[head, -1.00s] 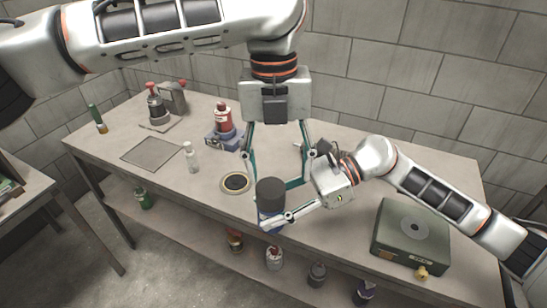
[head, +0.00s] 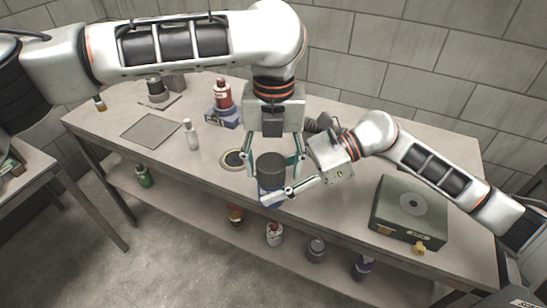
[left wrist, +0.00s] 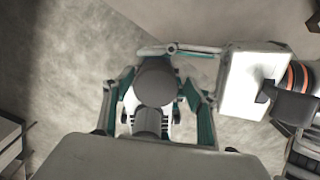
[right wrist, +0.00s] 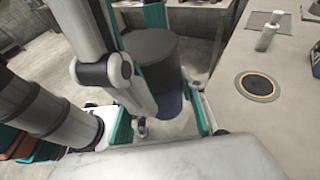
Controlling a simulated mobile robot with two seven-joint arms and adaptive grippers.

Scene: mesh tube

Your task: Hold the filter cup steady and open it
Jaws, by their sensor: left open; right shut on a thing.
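My right gripper (head: 270,196) is shut on the blue body from the right. The right wrist view shows the dark lid (right wrist: 152,55) above the blue part (right wrist: 170,103). My left gripper (head: 273,168) points down from above, open, with its fingers on either side of the lid. In the left wrist view the round lid top (left wrist: 156,82) lies between the open fingers. I cannot tell whether they touch it.
A round dark disc with a pale rim (head: 234,159) lies left of the cup. A white bottle (head: 191,135), a grey mat (head: 151,130) and a red bottle on a blue stand (head: 223,95) are farther left. A green box (head: 408,212) stands at right.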

